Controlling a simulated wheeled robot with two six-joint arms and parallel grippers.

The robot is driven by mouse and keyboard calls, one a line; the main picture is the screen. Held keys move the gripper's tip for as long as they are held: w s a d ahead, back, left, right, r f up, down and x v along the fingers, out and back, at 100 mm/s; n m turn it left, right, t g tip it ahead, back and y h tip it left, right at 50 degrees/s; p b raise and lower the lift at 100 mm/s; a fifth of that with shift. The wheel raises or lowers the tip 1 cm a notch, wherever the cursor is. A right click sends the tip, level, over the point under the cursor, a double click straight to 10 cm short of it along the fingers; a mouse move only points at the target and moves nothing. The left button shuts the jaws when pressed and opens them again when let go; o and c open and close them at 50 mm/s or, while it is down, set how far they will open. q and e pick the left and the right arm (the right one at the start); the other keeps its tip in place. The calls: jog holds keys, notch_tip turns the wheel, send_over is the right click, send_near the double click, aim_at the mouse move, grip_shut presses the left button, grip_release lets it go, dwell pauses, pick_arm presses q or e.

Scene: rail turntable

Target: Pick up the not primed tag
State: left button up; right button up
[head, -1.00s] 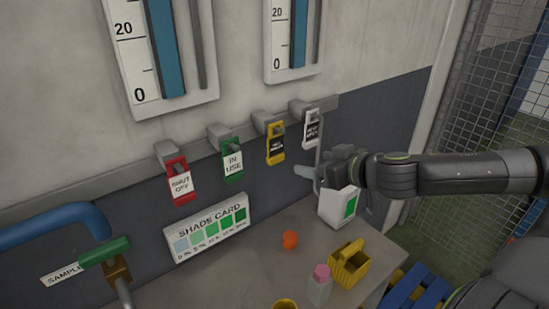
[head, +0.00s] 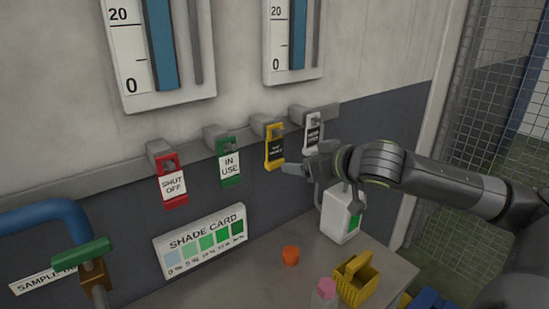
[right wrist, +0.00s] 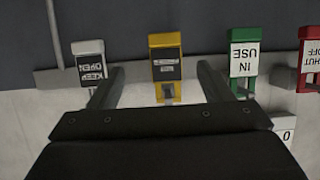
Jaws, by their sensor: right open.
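The yellow tag (head: 274,147) with a black label hangs from a peg on the wall rail, second from the right; its print is too small to read surely. It also shows in the right wrist view (right wrist: 166,67), upside down, between the two fingers. My right gripper (head: 303,166) is open and empty, just right of and below the yellow tag in the head view, and apart from it. My left gripper is not in view.
Beside it hang the white "KEEP OPEN" tag (right wrist: 88,65), the green "IN USE" tag (head: 230,163) and the red "SHUT OFF" tag (head: 173,184).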

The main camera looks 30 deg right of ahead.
aim_at(277, 161)
jog(key=shift+a+p+x, duration=0.15)
jog(key=shift+p+x, duration=0.35)
jog(key=shift+x, duration=0.95)
jog(key=shift+a+p+x, duration=0.15)
jog(key=shift+p+x, duration=0.35)
jog(key=shift+x, duration=0.95)
jog(key=shift+p+x, duration=0.3)
jog(key=shift+x, duration=1.45)
jog(key=shift+a, duration=0.1)
jog(key=c, duration=1)
jog(key=shift+c, duration=0.2)
